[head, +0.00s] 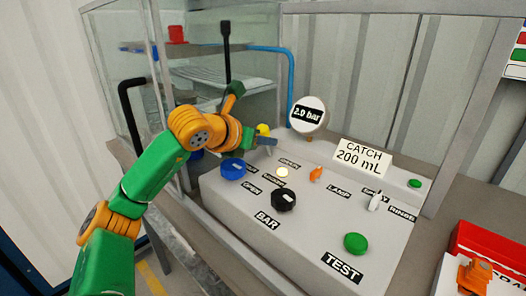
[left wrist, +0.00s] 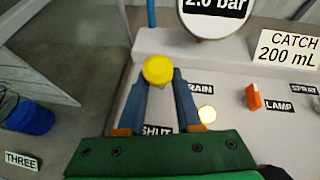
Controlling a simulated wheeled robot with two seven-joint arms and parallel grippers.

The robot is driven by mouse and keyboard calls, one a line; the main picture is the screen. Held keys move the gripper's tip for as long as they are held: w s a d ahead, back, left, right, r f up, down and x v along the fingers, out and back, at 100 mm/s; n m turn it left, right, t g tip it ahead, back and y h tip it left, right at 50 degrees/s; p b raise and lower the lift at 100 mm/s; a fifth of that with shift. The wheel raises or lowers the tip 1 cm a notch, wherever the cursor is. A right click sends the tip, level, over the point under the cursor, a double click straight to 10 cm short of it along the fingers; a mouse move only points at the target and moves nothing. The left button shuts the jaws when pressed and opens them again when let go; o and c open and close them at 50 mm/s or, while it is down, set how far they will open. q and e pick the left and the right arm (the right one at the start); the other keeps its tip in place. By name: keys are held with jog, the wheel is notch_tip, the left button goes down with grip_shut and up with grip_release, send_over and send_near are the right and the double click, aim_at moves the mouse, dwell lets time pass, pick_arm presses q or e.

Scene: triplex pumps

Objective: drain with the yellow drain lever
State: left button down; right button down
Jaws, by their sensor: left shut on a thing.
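The yellow drain lever (head: 263,129) stands at the back left of the grey control panel (head: 320,215). In the left wrist view its round yellow knob (left wrist: 158,69) sits between my fingertips, above the labels SHUT (left wrist: 157,131) and a partly hidden DRAIN (left wrist: 200,88). My left gripper (head: 268,142) is shut on the lever; it also shows in the left wrist view (left wrist: 159,78). The lever's shaft is mostly hidden. The gauge (head: 308,115) reads 2.0 bar, and the catch sign (head: 362,157) reads 200 mL. My right gripper is not in view.
A blue knob (head: 232,168), a black BAR knob (head: 284,199), an orange lamp switch (head: 316,174), a white lever (head: 375,201) and a green TEST button (head: 356,243) stand on the panel. A glass-walled cabinet is behind left. A red box (head: 490,243) is at right.

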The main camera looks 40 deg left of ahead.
pick_arm(q)
jog(key=shift+r, duration=0.2)
jog(key=c, duration=0.6)
grip_release()
jog(key=shift+c, duration=0.2)
jog(key=shift+f, duration=0.1)
jog(key=shift+s, duration=0.1)
jog(key=shift+s, duration=0.35)
jog(key=b+v, duration=0.1)
jog(key=v, duration=0.5)
jog(key=shift+s+r, duration=0.2)
jog(key=shift+r, duration=0.05)
jog(key=shift+w, duration=0.1)
